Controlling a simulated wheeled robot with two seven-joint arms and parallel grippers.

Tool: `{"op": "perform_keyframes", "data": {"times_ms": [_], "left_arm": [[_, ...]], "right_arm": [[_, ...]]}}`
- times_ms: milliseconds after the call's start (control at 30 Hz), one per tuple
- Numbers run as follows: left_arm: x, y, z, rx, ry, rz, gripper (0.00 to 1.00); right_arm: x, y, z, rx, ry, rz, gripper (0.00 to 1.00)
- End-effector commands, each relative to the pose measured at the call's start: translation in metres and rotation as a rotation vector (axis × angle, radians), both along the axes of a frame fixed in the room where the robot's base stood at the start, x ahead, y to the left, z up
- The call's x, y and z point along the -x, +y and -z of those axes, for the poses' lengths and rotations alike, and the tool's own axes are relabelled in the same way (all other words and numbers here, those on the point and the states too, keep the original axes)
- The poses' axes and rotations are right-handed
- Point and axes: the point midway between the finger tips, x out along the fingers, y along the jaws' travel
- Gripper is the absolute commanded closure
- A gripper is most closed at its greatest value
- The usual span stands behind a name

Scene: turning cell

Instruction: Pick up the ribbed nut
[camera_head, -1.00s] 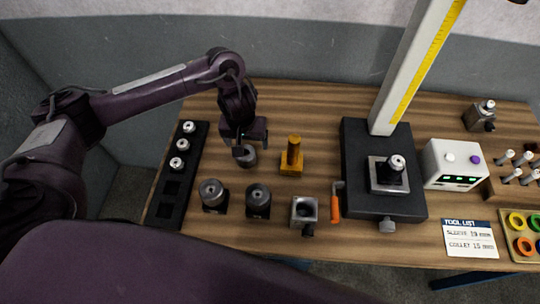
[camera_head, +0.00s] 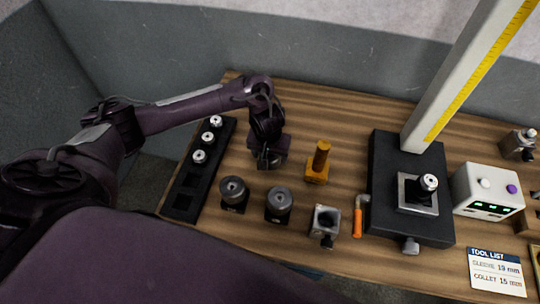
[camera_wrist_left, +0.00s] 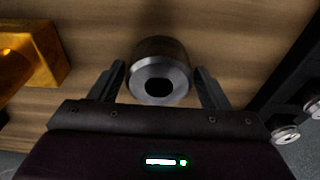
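The ribbed nut appears to be the short dark round piece with a bright steel face and a dark bore (camera_wrist_left: 160,80) in the left wrist view. It stands on the wooden table between the two fingers of my left gripper (camera_wrist_left: 162,88). The fingers are spread, with a visible gap on each side of it, so the gripper is open. In the head view my left gripper (camera_head: 268,160) is low over the table and hides most or all of this piece. Ribs on its side are not clear. My right gripper is not in view.
A brass post on a square base (camera_head: 317,163) stands just right of the gripper. A black rack (camera_head: 181,203) is to the left. Two dark holders (camera_head: 234,193) (camera_head: 279,204) and a grey block (camera_head: 325,222) stand in front. A black-based gauge stand (camera_head: 383,211) is further right.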

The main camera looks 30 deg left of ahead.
Motion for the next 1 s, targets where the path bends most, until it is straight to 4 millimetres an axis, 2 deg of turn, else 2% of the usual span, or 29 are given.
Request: {"op": "perform_keyframes", "data": {"times_ms": [33, 300, 667, 867, 1000], "left_arm": [[0.000, 0.000, 0.000, 0.000, 0.000, 0.000, 0.37], [0.000, 0.000, -0.001, 0.001, -0.001, 0.000, 0.70], [-0.001, 0.000, -0.007, 0.002, -0.002, -0.001, 0.70], [-0.002, 0.000, -0.033, 0.001, -0.005, 0.001, 0.70], [-0.003, 0.001, -0.081, -0.003, -0.009, 0.002, 0.70]], "right_arm": [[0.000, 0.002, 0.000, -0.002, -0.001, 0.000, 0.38], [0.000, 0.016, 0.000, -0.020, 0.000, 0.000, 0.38], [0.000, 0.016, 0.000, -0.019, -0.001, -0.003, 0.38], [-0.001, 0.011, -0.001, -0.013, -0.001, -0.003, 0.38], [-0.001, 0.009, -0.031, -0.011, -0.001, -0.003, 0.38]]}}
